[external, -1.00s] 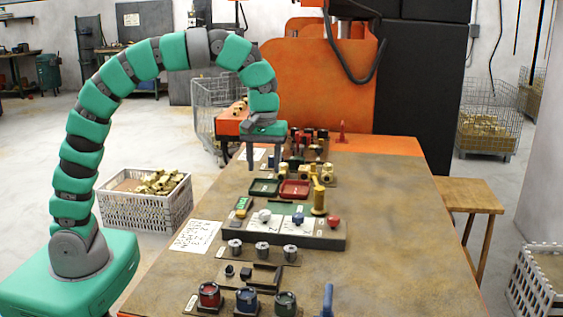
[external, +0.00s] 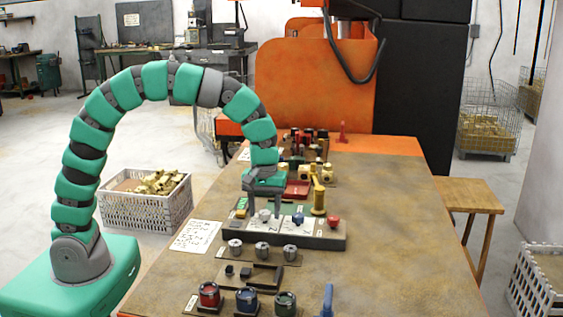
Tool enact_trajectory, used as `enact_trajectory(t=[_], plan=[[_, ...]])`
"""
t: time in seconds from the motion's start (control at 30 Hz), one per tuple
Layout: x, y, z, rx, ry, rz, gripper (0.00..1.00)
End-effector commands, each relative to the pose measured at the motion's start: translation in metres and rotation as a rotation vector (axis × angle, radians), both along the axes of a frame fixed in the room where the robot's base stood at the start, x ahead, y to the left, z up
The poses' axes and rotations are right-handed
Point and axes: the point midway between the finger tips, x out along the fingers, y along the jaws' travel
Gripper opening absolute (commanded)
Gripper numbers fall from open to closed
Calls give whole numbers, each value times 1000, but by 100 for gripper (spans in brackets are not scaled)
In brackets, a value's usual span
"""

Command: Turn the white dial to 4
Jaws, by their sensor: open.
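The white dial (external: 265,215) sits on the grey control panel (external: 322,239) on the table, on a white scale plate whose marks are too small to read. My gripper (external: 264,211) points down at the panel, open, with one finger to the left and one to the right of the white dial. I cannot tell whether the fingers touch it. A blue knob (external: 298,219) and a red knob (external: 333,222) are on the same panel to the right.
A yellow-brass upright handle (external: 319,199) stands just behind the panel, right of my gripper. A red tray (external: 298,189) lies behind. The right side of the table (external: 400,230) is clear.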

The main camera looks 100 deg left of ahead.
Motion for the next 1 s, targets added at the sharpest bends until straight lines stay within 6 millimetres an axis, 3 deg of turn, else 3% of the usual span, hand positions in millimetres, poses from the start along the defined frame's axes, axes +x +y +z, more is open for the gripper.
enact_trajectory(t=[0.23,0.27,0.4,0.77,1.0], plan=[[0,0,0,0,-2,0,51],[0,0,0,0,-2,0,45],[0,0,0,0,-2,0,6],[1,0,1,0,-3,-35,6],[1,0,2,-1,-4,-168,6]])
